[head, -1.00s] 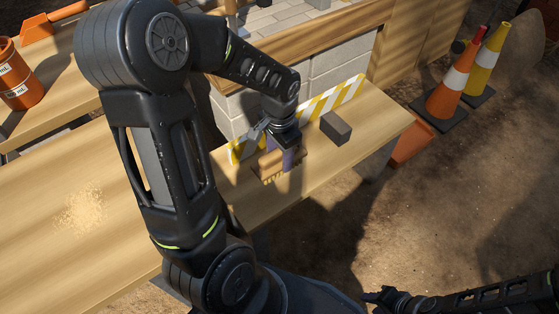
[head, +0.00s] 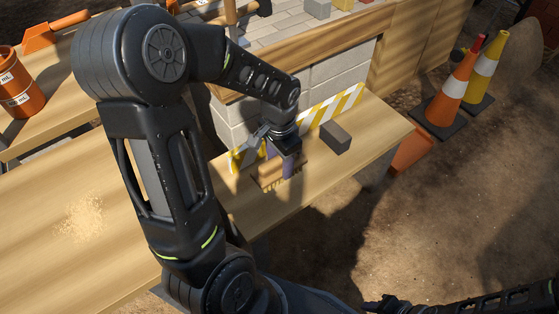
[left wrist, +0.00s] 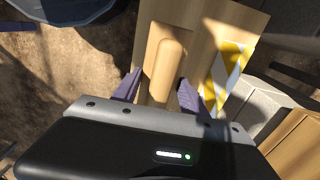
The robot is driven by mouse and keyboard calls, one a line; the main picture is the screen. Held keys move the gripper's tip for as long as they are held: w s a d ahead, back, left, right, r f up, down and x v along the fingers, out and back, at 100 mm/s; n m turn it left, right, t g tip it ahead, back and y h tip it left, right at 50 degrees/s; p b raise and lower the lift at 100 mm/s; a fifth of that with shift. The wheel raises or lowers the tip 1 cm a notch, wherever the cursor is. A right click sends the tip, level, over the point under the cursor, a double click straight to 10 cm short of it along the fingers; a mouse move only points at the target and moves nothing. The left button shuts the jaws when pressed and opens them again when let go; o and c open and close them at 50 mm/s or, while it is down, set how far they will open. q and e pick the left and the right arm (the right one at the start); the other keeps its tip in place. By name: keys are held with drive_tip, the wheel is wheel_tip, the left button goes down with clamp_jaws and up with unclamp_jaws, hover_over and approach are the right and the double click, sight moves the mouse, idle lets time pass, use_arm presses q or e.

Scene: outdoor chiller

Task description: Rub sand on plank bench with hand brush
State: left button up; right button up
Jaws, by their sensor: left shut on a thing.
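The plank bench (head: 140,247) runs from the lower left to the upper right in the head view. A pale patch of sand (head: 82,217) lies on its left part. My left gripper (head: 283,158) is shut on the wooden hand brush (head: 268,178) over the bench's right part, well right of the sand. The brush's wooden handle (left wrist: 170,58) stands between the purple fingers in the left wrist view. The bristles point down; whether they touch the bench I cannot tell. My right gripper (head: 385,304) is at the bottom edge, and its fingers are unclear.
A dark grey block (head: 335,137) sits on the bench right of the brush. A yellow-white striped board (head: 325,111) stands behind them. Traffic cones (head: 458,85) stand at the right. An orange container (head: 18,88) and an orange-handled tool (head: 55,30) are at upper left.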

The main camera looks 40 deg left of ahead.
use_arm(q)
drive_tip(key=shift+c, duration=1.4)
drive_tip(key=shift+w+r, duration=0.2)
drive_tip(key=shift+w, duration=0.15)
drive_tip(key=shift+c, duration=0.3)
drive_tip(key=w+d+r+n, duration=0.3)
drive_tip(key=w+d+r, duration=1)
drive_tip(key=w+r, duration=0.2)
drive_tip(key=shift+r, duration=0.15)
drive_tip(key=shift+d, duration=0.15)
